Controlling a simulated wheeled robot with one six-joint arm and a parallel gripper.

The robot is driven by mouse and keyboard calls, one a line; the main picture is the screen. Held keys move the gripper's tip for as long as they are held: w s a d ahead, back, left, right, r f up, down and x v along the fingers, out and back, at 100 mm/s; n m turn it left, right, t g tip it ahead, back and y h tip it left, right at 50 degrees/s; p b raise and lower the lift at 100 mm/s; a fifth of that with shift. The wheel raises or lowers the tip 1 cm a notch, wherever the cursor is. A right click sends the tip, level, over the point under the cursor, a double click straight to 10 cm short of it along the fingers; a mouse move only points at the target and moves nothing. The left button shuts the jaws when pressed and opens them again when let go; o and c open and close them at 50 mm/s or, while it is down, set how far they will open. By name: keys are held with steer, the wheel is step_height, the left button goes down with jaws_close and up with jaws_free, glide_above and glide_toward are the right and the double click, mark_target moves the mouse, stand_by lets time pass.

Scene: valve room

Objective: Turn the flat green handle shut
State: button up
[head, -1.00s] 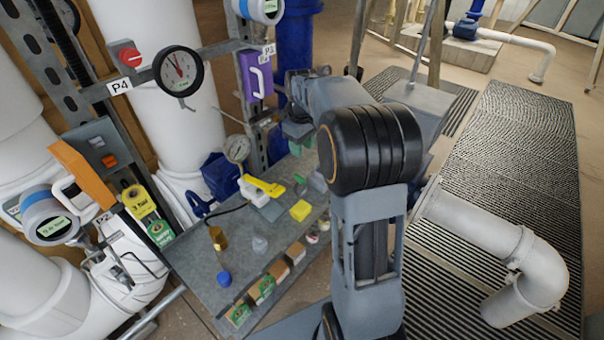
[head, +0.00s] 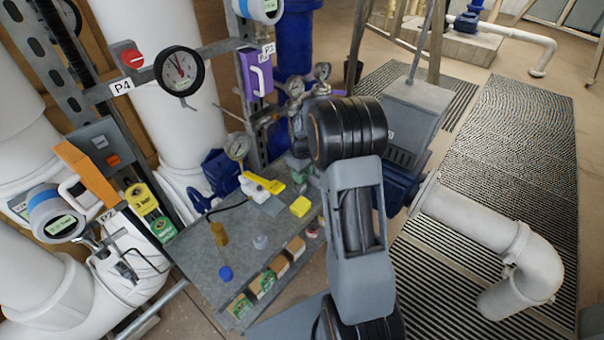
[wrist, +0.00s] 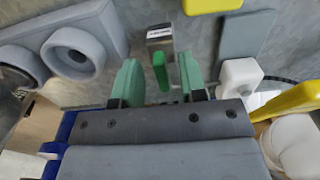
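The flat green handle (wrist: 160,71) shows in the wrist view, narrow and seen nearly edge-on, below a metal valve body (wrist: 160,39) with a small label. My gripper (wrist: 158,74) has two pale green fingers, one on each side of the handle. They are open, with a visible gap to the handle on both sides; the gap on the right looks slightly smaller. In the head view my arm hides most of the gripper, and I cannot make out the green handle there.
A yellow block (head: 300,206) and a yellow lever (head: 264,184) sit on the grey bench (head: 203,258). The lever also shows close on the right in the wrist view (wrist: 292,101). A grey fitting with round openings (wrist: 73,51) is at the left. Pressure gauges (head: 180,72) stand behind.

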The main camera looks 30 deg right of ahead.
steer(key=shift+f, duration=0.25)
steer(key=shift+c, duration=0.2)
jaws_close()
